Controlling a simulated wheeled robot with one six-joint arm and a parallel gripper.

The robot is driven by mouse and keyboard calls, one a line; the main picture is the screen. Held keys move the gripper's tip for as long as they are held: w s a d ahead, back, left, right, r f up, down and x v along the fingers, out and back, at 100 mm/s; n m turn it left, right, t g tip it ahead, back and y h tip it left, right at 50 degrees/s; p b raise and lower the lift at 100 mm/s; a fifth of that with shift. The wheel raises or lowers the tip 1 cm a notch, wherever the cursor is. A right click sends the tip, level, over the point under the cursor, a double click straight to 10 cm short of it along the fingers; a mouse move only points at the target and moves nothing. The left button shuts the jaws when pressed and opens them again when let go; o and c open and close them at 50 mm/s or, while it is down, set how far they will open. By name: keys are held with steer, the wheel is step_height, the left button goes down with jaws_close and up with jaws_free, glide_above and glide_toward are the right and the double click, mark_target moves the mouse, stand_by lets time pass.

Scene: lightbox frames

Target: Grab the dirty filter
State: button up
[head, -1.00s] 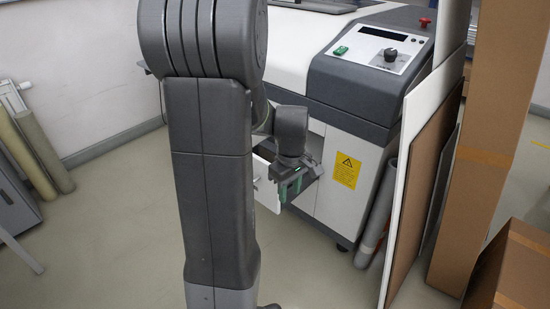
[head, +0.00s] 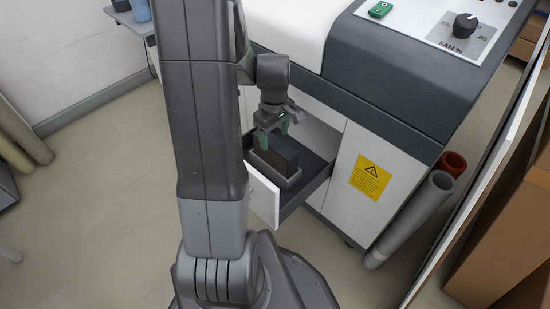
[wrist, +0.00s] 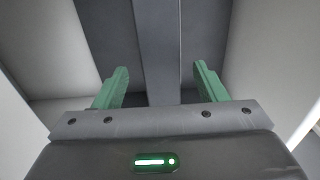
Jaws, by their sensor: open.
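A dark, block-shaped filter (head: 284,154) stands upright in a grey holder (head: 272,177) inside the open drawer (head: 308,187) of the machine. My gripper (head: 274,137) is open, with its green fingers pointing down over the top of the filter. In the wrist view my gripper (wrist: 160,82) has a finger on each side of a dark upright slab, which appears to be the filter (wrist: 160,45). Gaps show between the slab and both fingers. How far down the fingers reach is hard to tell.
The drawer's white front (head: 262,193) sticks out toward me. The machine's control panel (head: 455,30) overhangs at the upper right. Rolled tubes (head: 412,215) and leaning boards stand at the right. The floor at the left is mostly clear.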

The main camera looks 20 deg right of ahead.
mark_target(275, 142)
steer(key=f+b, duration=0.1)
steer(key=f, duration=0.2)
steer(key=f+b, duration=0.1)
steer(key=f, duration=0.1)
steer(key=shift+s+f, duration=0.2)
steer(key=shift+f, duration=0.2)
steer(key=shift+r, duration=0.1)
steer(key=c, duration=1.3)
